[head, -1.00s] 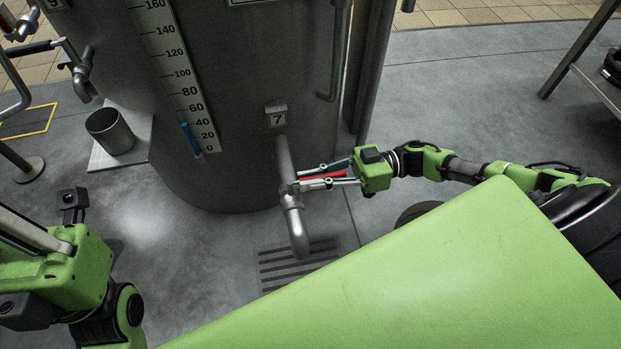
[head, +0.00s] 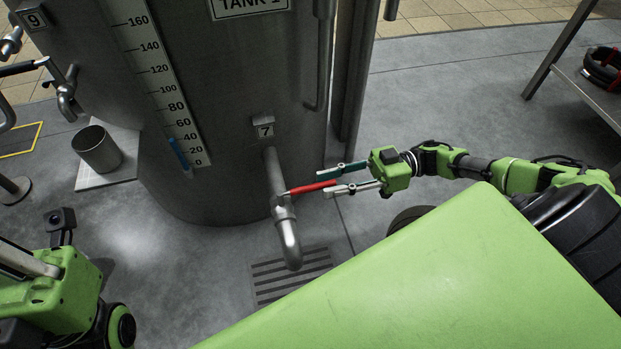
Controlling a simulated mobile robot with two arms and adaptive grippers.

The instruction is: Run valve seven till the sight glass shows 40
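The valve seven lever, a red handle (head: 312,187), sticks out to the right from the drain pipe (head: 277,180) below the plate marked 7 (head: 264,128). My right gripper (head: 323,182) is open, its two fingers apart around the outer end of the lever, with a gap visible. The sight glass scale (head: 170,85) runs down the tank; its blue column (head: 179,155) tops out at about the 40 mark. No stream shows at the pipe's spout. Part of my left arm (head: 55,285) is at the lower left; its fingertips are not visible.
A floor drain grate (head: 290,275) lies below the spout. A metal beaker (head: 97,150) stands on a pale plate at the left, under another tap near a plate marked 9 (head: 33,19). A metal table (head: 595,92) stands at the right. Floor between is clear.

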